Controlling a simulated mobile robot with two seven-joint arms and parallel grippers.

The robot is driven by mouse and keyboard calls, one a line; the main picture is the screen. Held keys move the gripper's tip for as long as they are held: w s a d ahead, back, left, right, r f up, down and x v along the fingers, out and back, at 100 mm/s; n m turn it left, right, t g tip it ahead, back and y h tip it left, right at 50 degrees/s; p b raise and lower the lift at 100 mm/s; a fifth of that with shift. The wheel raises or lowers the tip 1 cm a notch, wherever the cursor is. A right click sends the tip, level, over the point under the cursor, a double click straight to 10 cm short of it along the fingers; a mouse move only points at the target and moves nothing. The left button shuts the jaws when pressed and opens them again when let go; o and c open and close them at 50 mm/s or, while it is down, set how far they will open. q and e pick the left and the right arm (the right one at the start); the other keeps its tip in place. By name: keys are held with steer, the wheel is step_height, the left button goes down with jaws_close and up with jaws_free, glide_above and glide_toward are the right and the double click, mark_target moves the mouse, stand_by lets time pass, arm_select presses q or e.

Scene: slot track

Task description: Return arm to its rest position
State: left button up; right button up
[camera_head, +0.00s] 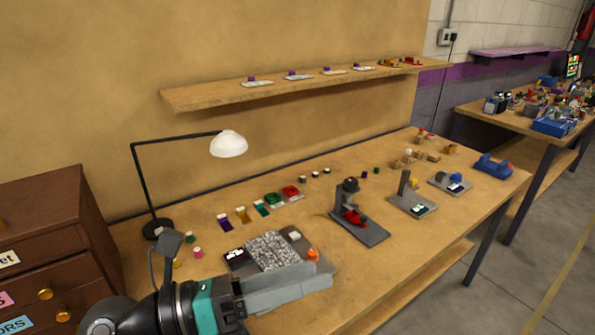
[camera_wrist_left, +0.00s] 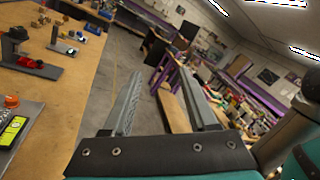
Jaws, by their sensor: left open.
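My left gripper (camera_head: 290,285) comes in from the lower left in the head view, its grey fingers over the front edge of the workbench (camera_head: 410,255). In the left wrist view the two fingers (camera_wrist_left: 165,100) stand wide apart with nothing between them. The fingers partly cover the near side of a grey board (camera_head: 238,270) with a speckled block (camera_head: 268,250) on it. I cannot tell from these views how high the fingers are above the board. My right gripper shows in neither view.
A desk lamp (camera_head: 228,145) and a brown drawer cabinet (camera_head: 50,240) stand at the left. A grey stand with a red part (camera_head: 355,216) and smaller fixtures stand right of the gripper. A wooden shelf (camera_head: 310,85) hangs above. Open floor (camera_head: 490,285) lies beyond the bench's front edge.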

arm_select(q)
steer(key=w+a+r+n+t+y, duration=0.4)
steer(key=n+t, duration=0.3)
steer(key=n, duration=0.4)
steer(key=w+a+r+n+t+y, duration=0.1)
steer(key=w+a+n+t+y, duration=0.2)
steer(key=a+n+t+y, duration=0.45)
steer(key=a+f+n+g+y, duration=0.4)
steer(key=a+f+n+y, duration=0.4)
steer(key=f+n, duration=0.6)
steer(key=s+d+f+n+g+h, duration=0.25)
steer(key=s+f+n+g, duration=0.65)
steer(key=s+f+g, duration=0.6)
steer(key=s+f+b, duration=0.1)
steer(key=s+f, duration=0.2)
steer(key=f, duration=0.9)
steer(key=s+f, duration=0.2)
steer(key=f, duration=1)
steer(key=s+a+f+b, duration=0.1)
steer(key=s+f, duration=1.4)
steer(key=shift+s+a+f+m+b, duration=0.25)
steer(key=shift+a+f+m+b, duration=0.05)
steer(key=shift+a+m+b, duration=0.1)
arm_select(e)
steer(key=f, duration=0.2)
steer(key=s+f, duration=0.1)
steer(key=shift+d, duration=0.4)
arm_select(q)
steer(key=shift+g, duration=0.25)
